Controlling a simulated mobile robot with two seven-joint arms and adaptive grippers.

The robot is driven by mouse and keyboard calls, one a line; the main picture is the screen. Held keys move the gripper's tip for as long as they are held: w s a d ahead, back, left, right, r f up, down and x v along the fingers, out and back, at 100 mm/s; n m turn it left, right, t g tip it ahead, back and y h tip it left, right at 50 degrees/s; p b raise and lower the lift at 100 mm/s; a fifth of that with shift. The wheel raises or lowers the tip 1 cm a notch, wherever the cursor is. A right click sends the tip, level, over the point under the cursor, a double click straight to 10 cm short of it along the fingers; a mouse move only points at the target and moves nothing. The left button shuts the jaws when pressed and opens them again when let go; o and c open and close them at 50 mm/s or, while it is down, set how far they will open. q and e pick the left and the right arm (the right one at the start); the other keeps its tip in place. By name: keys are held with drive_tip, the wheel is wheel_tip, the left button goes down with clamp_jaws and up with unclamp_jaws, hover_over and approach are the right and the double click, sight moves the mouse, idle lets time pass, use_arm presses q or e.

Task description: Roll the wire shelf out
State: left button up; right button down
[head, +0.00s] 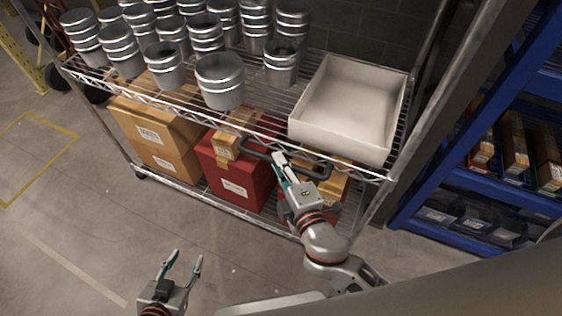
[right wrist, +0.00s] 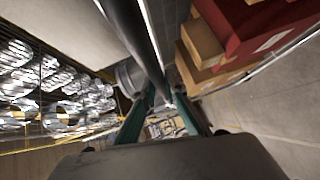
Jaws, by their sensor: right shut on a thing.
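The wire shelf (head: 250,211) is a chrome rack on casters, seen in the head view. A dark handle (head: 257,150) sticks out at its front, below the upper deck. My right gripper (head: 281,163) is shut on this handle. In the right wrist view the handle (right wrist: 136,35) runs as a dark bar down between the fingers (right wrist: 157,108). My left gripper (head: 184,262) is open and empty, low in front of the shelf and apart from it.
Metal duct pieces (head: 220,82) and a white tray (head: 347,105) stand on the upper deck. Cardboard boxes (head: 155,133) and red boxes (head: 238,170) are below. A blue rack (head: 455,180) stands close at right. The floor in front and left is clear.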

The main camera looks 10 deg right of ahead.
drive_tip(key=c, duration=2)
unclamp_jaws()
drive_tip(key=shift+a+f, duration=0.15)
drive_tip(key=shift+a, duration=0.25)
drive_tip(key=shift+c, duration=0.2)
drive_tip(key=shift+d, duration=0.1)
drive_tip(key=shift+s+d, duration=0.1)
drive_tip(key=v, duration=1.2)
